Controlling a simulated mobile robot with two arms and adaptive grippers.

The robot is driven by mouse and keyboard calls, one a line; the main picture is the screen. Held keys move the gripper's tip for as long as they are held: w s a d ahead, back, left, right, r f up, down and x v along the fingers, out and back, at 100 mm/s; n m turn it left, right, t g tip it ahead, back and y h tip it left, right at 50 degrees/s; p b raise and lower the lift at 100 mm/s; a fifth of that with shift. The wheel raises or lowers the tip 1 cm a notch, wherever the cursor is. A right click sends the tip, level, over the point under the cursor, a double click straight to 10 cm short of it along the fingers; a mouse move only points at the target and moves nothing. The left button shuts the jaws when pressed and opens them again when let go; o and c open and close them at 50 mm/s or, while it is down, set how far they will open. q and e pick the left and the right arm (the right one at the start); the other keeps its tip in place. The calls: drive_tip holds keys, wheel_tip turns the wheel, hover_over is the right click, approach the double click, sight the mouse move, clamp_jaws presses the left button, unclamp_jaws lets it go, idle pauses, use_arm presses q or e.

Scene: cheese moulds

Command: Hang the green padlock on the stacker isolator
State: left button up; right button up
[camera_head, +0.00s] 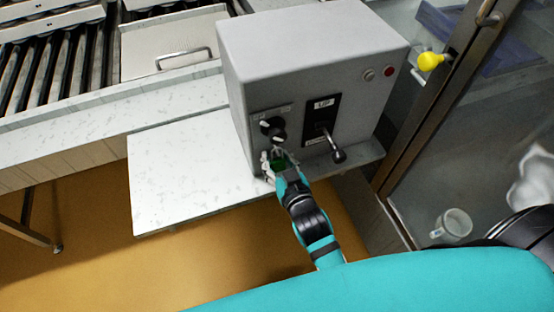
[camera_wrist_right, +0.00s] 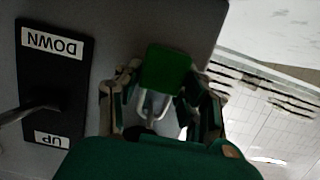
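The green padlock (camera_head: 279,163) is between the fingers of my right gripper (camera_head: 271,165), just below the black isolator knob (camera_head: 273,127) on the front of the grey box. In the right wrist view the padlock's green body (camera_wrist_right: 166,70) sits between both fingers of the gripper (camera_wrist_right: 164,88), which look closed on its sides. Its silver shackle (camera_wrist_right: 143,104) points toward the bottom of that view, near a dark part. I cannot tell whether the shackle passes through the isolator. My left gripper is not in view.
The grey box (camera_head: 300,45) stands on a pale shelf (camera_head: 180,185). Its UP/DOWN lever (camera_head: 338,156) is close right of my right gripper. A yellow knob (camera_head: 430,61) is beside the metal door frame (camera_head: 440,110). A white mug (camera_head: 453,225) is at lower right.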

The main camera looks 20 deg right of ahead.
drive_tip(key=o, duration=0.4)
drive_tip(key=shift+w, duration=0.15)
drive_tip(key=v, duration=1.2)
drive_tip(key=s+a+f+n+g+y, duration=0.1)
drive_tip(key=s+a+f+g, duration=0.2)
drive_tip(key=f, duration=1.2)
drive_tip(key=s+f+n+g, duration=0.1)
drive_tip(key=s+f+g, duration=0.35)
drive_tip(key=f, duration=1.15)
drive_tip(key=s+d+f+g, duration=0.2)
drive_tip(key=s+d+f, duration=0.2)
drive_tip(key=s+f, duration=0.2)
drive_tip(key=s+d+f+g+h, duration=0.1)
drive_tip(key=s+d+f+g, duration=0.1)
drive_tip(key=s+d+f, duration=0.2)
drive_tip(key=s+d+f+g, duration=0.2)
drive_tip(key=s+d+f, duration=0.2)
drive_tip(key=s+f, duration=0.4)
drive_tip(key=shift+s+g+h, duration=0.25)
drive_tip(key=shift+s+h, duration=0.05)
drive_tip(key=shift+s, duration=0.75)
